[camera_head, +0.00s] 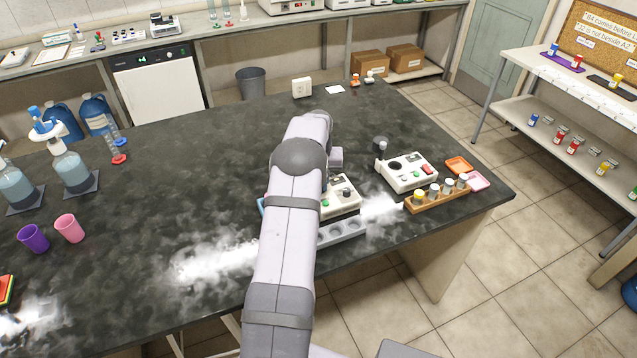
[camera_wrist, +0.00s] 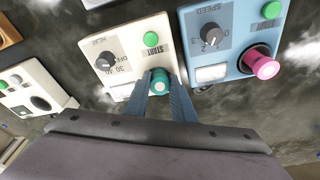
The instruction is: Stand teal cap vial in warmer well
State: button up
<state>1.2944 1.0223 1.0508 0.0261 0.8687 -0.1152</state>
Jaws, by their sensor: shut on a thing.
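The teal cap vial (camera_wrist: 161,82) shows in the wrist view as a teal cap between my fingertips; its body is hidden below the cap. My gripper (camera_wrist: 162,90) is shut on it. The vial is over the front right part of the white warmer (camera_wrist: 128,58), which has a dark HEAT knob, a green START button and a pale panel. The warmer's well is covered by the vial and fingers, and I cannot tell whether the vial is in it. In the head view the warmer (camera_head: 341,207) is partly behind my arm, which hides my gripper and the vial.
A blue SPEED device (camera_wrist: 222,45) with a pink-capped vial (camera_wrist: 262,64) stands close right of the warmer in the wrist view. The head view shows a grey rack (camera_head: 343,234) in front, another white device (camera_head: 407,172) and a wooden vial rack (camera_head: 437,199) to the right.

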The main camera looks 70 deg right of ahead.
jog(key=o, duration=1.3)
jog(key=shift+o, duration=0.2)
jog(key=shift+r+p, duration=2)
jog(key=shift+r, duration=1)
